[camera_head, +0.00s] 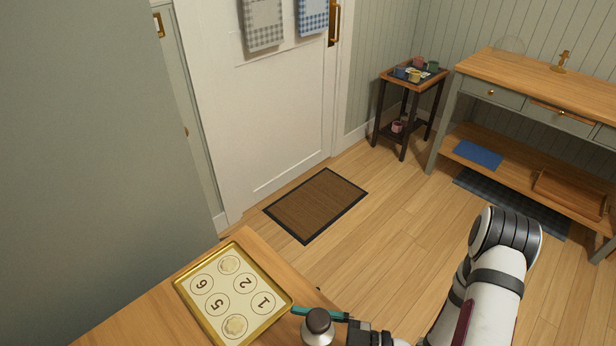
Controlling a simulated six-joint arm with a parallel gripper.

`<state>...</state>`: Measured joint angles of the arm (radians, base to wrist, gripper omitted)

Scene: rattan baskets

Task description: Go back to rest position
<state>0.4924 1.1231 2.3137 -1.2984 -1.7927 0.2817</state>
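My arm, white with black joints, enters from the bottom right. My gripper (322,314) is at the bottom edge of the picture, over or near the wooden table's front right part. A thin teal bar shows there, next to a dark round knob on a pale body (318,326). I cannot tell whether the knob belongs to my gripper or is a separate thing. The fingers are too small and partly hidden to tell whether they are open or shut, and no held thing is clear.
A gold-rimmed tray (264,275) with numbered circles and two pale round pieces lies on the wooden table (150,318), left of my gripper. A doormat (316,205) lies by the white door. A small side table (414,76) and a long console table (540,80) stand behind. The floor between is clear.

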